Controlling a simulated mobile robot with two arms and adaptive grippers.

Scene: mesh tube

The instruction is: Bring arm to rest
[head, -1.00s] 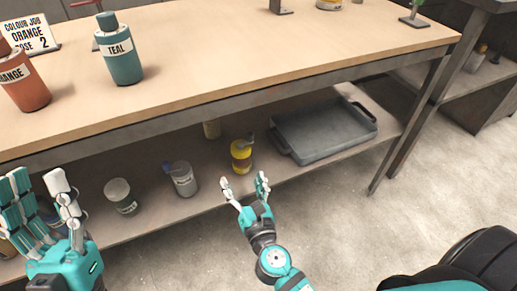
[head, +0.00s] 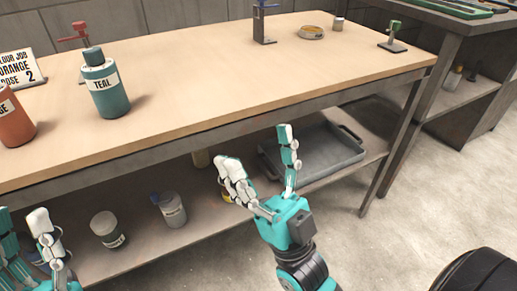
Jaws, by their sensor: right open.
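My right gripper (head: 262,172) is in the middle of the head view, in front of the table's front edge. Its fingers point up and are spread apart, with nothing between them. It covers most of a yellow container on the lower shelf. My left gripper (head: 40,250) is at the lower left corner, partly cut off by the frame. Its fingers point up, and I cannot tell whether they are open or shut.
A teal bottle (head: 106,88), an orange bottle (head: 14,122) and a sign (head: 18,68) stand on the wooden table (head: 210,70). The lower shelf holds jars (head: 108,230) and a grey tray (head: 325,150).

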